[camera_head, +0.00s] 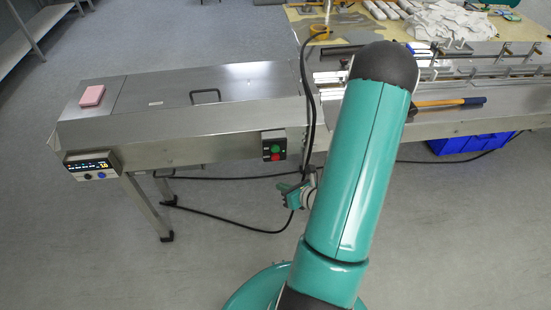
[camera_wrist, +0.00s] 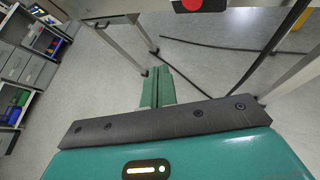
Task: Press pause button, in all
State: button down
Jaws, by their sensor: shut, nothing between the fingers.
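A black control box (camera_head: 273,145) is on the front side of the steel machine. It has a green button (camera_head: 275,149) above a red button (camera_head: 275,157); no pause label is readable. In the wrist view the red button (camera_wrist: 192,4) is cut by the top edge, and the green one is out of view. My gripper (camera_head: 287,188) is below and slightly right of the box, apart from it and partly hidden by my arm. In the wrist view its two green fingers (camera_wrist: 158,74) are together, with nothing between them.
A display panel (camera_head: 92,166) with knobs is at the machine's left end. A pink block (camera_head: 92,96) lies on top. Black cables (camera_head: 232,213) run across the floor and hang near my gripper. A yellow-handled tool (camera_head: 450,102) lies right of my arm. Open floor lies in front.

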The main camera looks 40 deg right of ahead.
jog(key=w+d, duration=0.5)
jog(key=w, duration=0.2)
jog(key=shift+w, duration=0.15)
dwell(2.1)
jog(key=shift+w+d, duration=0.2)
jog(key=shift+w, duration=0.15)
jog(key=shift+w+d, duration=0.25)
jog(key=shift+w, duration=0.1)
dwell(0.7)
jog(key=shift+s+a, duration=0.5)
jog(key=shift+s, duration=0.2)
jog(key=shift+s+a, duration=0.7)
jog(key=shift+s, duration=0.35)
jog(key=shift+s+a, duration=0.7)
jog(key=shift+s, duration=0.35)
